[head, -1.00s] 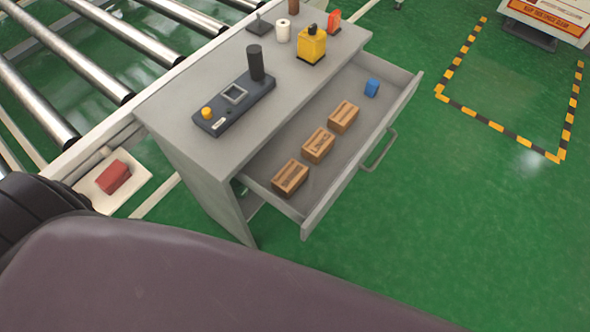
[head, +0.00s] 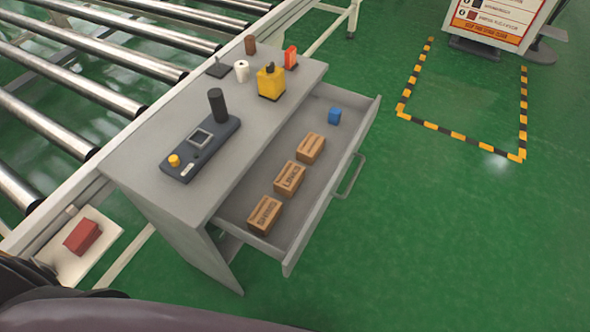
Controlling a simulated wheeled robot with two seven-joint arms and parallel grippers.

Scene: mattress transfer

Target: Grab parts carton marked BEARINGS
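Three brown cartons lie in a row in the open grey drawer (head: 291,245) of a cabinet. The near carton (head: 265,214) has dark lettering that looks like SHIMS. The middle carton (head: 290,178) seems to read LINKS. The far carton (head: 311,148) has marking too small to read, so I cannot tell whether it says BEARINGS. Neither of my grippers is in view.
A roller conveyor (head: 60,129) runs along the left.

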